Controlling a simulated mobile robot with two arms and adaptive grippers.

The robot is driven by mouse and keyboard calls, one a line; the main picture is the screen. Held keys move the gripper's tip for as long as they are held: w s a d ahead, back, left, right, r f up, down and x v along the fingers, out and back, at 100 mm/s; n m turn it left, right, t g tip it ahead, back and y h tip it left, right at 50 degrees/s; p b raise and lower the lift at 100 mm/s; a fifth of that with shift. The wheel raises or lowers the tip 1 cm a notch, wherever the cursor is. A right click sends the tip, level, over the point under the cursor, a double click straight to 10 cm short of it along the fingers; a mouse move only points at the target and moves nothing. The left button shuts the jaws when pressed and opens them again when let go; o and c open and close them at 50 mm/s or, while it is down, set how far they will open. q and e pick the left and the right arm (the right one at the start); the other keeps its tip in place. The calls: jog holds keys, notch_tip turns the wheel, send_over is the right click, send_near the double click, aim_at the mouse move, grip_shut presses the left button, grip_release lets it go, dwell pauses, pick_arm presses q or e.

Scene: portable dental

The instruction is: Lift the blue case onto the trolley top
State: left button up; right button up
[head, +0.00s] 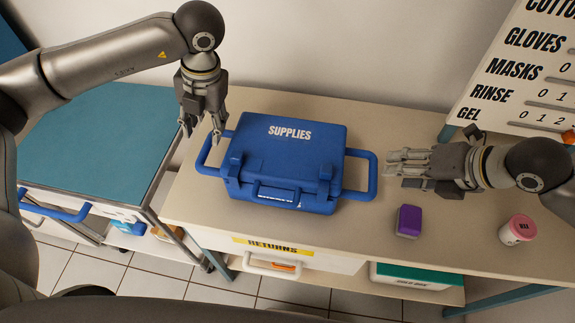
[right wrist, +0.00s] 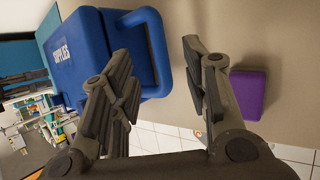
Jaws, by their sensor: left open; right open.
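The blue case (head: 285,158), marked SUPPLIES, sits shut on the beige counter, with a loop handle on each side and one in front. It also shows in the right wrist view (right wrist: 88,62). The trolley (head: 85,135) with a teal top stands left of the counter; its visible top is bare. My left gripper (head: 202,138) is open, pointing down above the case's left handle (head: 208,155). My right gripper (head: 392,168) is open and empty, just right of the right handle (head: 371,177), apart from it. In the right wrist view that handle (right wrist: 152,50) lies ahead of the fingers.
A purple box (head: 409,221) and a pink-lidded white tub (head: 518,230) stand on the counter (head: 330,245) at right. A supply-count board (head: 520,70) stands at the back right. A RETURNS drawer (head: 270,255) is below the front edge. A gap separates trolley and counter.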

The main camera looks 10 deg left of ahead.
aim_at(205, 148)
pick_arm(q)
jog(key=x, duration=0.9)
jog(key=shift+f, duration=0.1)
pick_arm(e)
jog(key=x, duration=0.9)
jog(key=shift+a+f, duration=0.1)
jog(key=shift+a, duration=0.05)
pick_arm(q)
grip_shut()
pick_arm(e)
grip_shut()
